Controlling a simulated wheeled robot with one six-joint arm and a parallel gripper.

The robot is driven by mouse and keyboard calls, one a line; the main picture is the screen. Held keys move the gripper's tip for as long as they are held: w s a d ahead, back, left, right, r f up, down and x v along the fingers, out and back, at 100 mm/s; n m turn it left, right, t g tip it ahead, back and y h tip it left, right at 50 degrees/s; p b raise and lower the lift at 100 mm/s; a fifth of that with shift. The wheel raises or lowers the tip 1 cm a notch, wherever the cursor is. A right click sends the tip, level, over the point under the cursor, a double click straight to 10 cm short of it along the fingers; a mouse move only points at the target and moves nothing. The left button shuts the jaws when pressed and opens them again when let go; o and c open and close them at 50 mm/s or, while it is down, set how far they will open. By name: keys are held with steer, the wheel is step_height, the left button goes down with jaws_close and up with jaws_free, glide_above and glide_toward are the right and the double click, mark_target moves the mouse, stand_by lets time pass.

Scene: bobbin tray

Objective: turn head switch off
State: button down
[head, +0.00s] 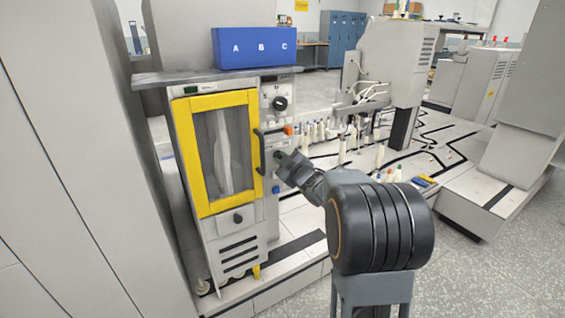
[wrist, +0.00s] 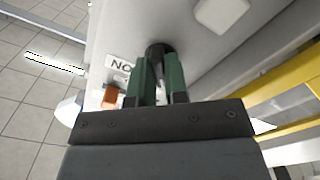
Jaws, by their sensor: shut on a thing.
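The head switch shows in the wrist view as a dark knob (wrist: 159,49) on a light grey panel. A label starting with "NO" (wrist: 120,63) sits beside it, partly hidden. My gripper (wrist: 160,68) has its two green fingers closed around the knob. In the head view my gripper (head: 285,161) reaches the narrow control panel right of the yellow-framed door (head: 207,208), and it hides the knob there. The way the switch points cannot be read.
A black handle (head: 260,152) stands out just left of my gripper. An upper black knob (head: 280,103), an orange part (head: 288,130) and a blue button (head: 276,189) share the panel. A blue ABC box (head: 253,53) sits on top. Several bobbins stand behind.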

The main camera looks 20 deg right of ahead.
steer(key=c, duration=1.1)
jaws_free()
steer(key=shift+c, duration=0.2)
steer(key=s+d+p, duration=0.1)
steer(key=s+p, duration=0.1)
steer(key=s, duration=1.1)
steer(key=shift+s+d, duration=0.25)
steer(key=shift+s, duration=0.1)
